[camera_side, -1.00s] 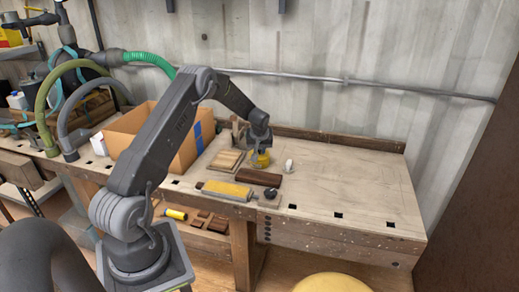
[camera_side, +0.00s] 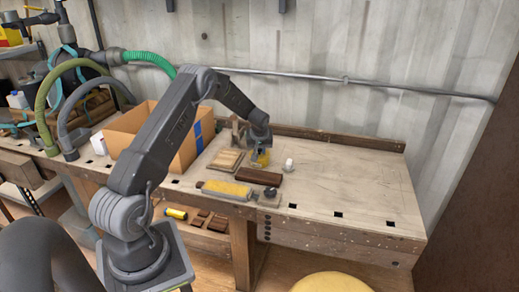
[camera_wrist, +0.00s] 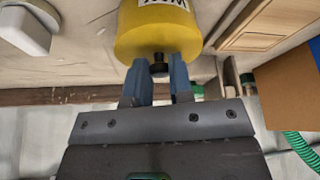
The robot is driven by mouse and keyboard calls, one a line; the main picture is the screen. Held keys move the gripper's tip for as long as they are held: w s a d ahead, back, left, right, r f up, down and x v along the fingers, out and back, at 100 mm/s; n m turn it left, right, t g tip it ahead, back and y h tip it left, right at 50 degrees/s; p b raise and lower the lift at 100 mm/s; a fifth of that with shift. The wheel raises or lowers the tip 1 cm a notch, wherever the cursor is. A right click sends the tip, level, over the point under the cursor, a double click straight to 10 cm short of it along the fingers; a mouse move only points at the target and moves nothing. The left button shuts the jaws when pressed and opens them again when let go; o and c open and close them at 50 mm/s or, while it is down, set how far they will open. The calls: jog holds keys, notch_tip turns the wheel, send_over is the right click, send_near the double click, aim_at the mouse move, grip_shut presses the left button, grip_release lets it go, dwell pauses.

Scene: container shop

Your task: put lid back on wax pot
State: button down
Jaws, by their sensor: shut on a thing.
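The yellow wax pot (camera_wrist: 160,22), with black lettering, stands on the workbench; it also shows in the side view (camera_side: 261,159), under my gripper. In the wrist view, my gripper (camera_wrist: 158,75) has its two blue-grey fingers closed around a small dark knob (camera_wrist: 159,62) at the top of the yellow body. The knob looks like the lid's handle. The lid and pot look the same yellow, and I cannot tell whether there is a gap between them. In the side view my gripper (camera_side: 260,145) hides the top of the pot.
A small white object (camera_side: 289,164) stands right of the pot. A dark brown block (camera_side: 259,177) lies in front, a light wooden piece (camera_side: 226,160) to the left. A yellow tube tool (camera_side: 227,189) lies near the front edge. A cardboard box (camera_side: 185,150) stands left. The bench's right side is clear.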

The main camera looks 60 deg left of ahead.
jog(key=shift+c, duration=2.3)
grip_release()
jog(key=shift+r, duration=0.15)
jog(key=shift+r, duration=3.4)
grip_shut()
